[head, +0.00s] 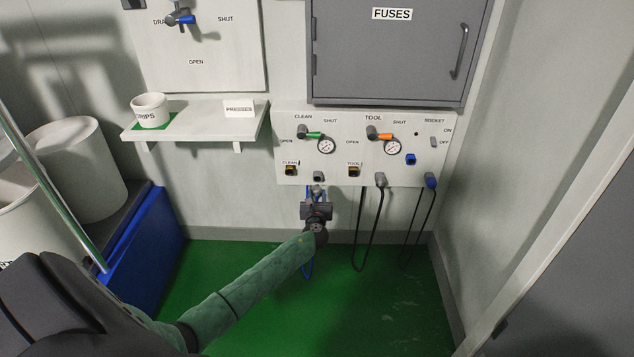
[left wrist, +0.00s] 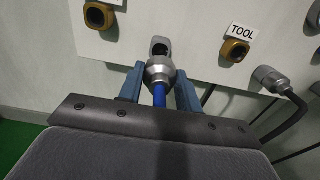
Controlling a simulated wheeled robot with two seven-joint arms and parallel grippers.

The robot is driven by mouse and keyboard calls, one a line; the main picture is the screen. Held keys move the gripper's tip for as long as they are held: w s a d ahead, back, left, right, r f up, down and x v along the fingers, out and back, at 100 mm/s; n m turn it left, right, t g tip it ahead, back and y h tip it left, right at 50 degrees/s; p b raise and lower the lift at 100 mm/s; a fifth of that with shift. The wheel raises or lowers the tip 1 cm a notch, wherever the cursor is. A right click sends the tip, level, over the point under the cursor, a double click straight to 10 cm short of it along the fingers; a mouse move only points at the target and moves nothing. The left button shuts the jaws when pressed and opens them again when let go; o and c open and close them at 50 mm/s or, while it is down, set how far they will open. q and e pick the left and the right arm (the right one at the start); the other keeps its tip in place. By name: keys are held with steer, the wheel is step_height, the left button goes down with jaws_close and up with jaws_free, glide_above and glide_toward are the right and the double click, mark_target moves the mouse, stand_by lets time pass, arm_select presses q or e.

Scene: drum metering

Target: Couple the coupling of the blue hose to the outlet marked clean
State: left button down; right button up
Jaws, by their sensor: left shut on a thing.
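The blue hose's coupling (left wrist: 160,70) is a silver collar with the blue hose (left wrist: 159,95) running down from it. My left gripper (left wrist: 158,85) is shut on it, one finger on each side. In the head view my left gripper (head: 317,196) is just below the panel, under the grey holder (head: 319,177), and the blue hose (head: 307,268) hangs behind my arm. In the left wrist view the coupling is just in front of this grey holder (left wrist: 160,46); I cannot tell whether they touch. The brass outlet marked CLEAN (head: 290,170) is empty, up and left of the coupling. My right gripper is not in view.
The brass TOOL outlet (head: 353,171) is to the right. A grey coupling with a dark hose (head: 380,180) and a blue one (head: 430,180) sit farther right. The panel (head: 340,177) carries green and orange valve handles and gauges. A shelf (head: 190,130) holds a DRIPS cup (head: 150,108).

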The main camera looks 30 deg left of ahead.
mark_target(317, 198)
arm_select(q)
steer(key=shift+s+d+r, duration=0.1)
steer(key=shift+p+v, duration=0.95)
steer(key=shift+v, duration=0.85)
